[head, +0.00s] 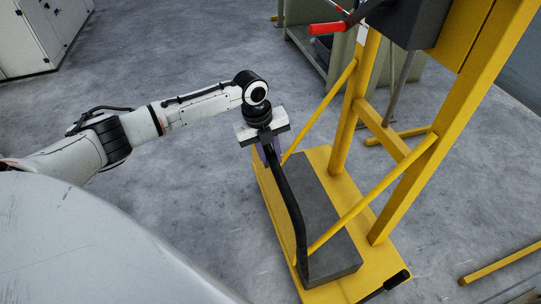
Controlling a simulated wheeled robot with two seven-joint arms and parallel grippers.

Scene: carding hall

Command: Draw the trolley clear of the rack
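The trolley (383,266) appears to be the yellow wheeled-looking base with yellow uprights and slanting braces. A dark grey block (318,215) sits on its base. A black curved handle bar (291,205) rises along the block's near left side. My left gripper (269,153) points down at the top end of this bar, with a purplish finger close on either side; it appears shut on the bar, though its body partly hides the fingertips. Which yellow part belongs to the rack I cannot tell. My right gripper is not in view.
A grey-green machine (308,48) stands behind. A yellow bar (500,263) lies low at the right. White cabinets (40,35) stand far left. The floor left of the trolley is clear.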

